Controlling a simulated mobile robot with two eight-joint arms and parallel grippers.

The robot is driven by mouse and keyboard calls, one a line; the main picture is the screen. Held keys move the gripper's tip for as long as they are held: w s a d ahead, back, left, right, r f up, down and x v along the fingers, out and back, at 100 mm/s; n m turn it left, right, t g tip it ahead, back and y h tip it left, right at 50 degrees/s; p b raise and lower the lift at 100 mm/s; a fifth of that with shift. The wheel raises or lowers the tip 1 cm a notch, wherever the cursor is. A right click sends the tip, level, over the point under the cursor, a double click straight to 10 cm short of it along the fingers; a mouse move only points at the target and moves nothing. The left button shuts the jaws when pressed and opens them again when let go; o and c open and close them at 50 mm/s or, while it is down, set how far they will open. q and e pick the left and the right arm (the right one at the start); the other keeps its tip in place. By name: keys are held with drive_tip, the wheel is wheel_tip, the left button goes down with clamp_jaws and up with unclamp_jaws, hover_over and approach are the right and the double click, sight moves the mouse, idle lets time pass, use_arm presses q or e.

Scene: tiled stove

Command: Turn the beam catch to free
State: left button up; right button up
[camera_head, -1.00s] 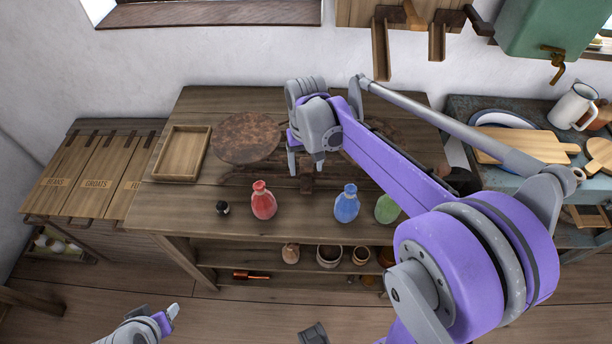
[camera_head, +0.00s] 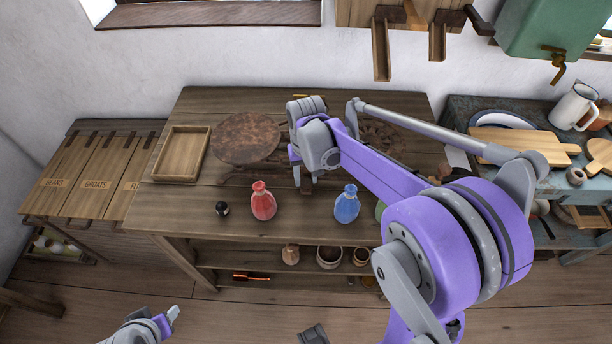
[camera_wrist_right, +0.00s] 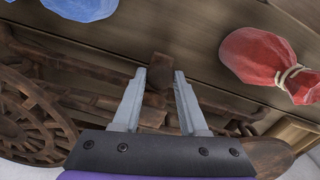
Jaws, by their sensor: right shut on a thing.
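The beam catch (camera_wrist_right: 160,70) shows in the right wrist view as a small dark brown block above a long wooden beam (camera_wrist_right: 85,55). My right gripper (camera_wrist_right: 159,76) has one finger on each side of the block and is shut on it. In the head view my right gripper (camera_head: 306,178) is over the middle of the table, and its wrist hides most of the catch and beam. Which way the catch is turned cannot be told. My left gripper (camera_head: 170,318) is low at the front left, away from the table, and its jaws do not show clearly.
A red bag (camera_head: 263,203) and a blue bag (camera_head: 347,206) stand near the table's front edge, with a small dark weight (camera_head: 222,208) on their left. A round brown pan (camera_head: 246,138) and a wooden tray (camera_head: 182,154) lie farther left. A spoked wheel (camera_wrist_right: 30,120) is close beside the gripper.

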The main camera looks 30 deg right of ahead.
clamp_jaws()
drive_tip(key=shift+m, duration=0.4)
drive_tip(key=m, duration=0.2)
drive_tip(key=shift+m, duration=0.3)
drive_tip(key=shift+m+b, duration=0.45)
drive_tip(key=shift+m, duration=1.45)
drive_tip(key=o, duration=0.9)
unclamp_jaws()
drive_tip(key=shift+o, duration=0.2)
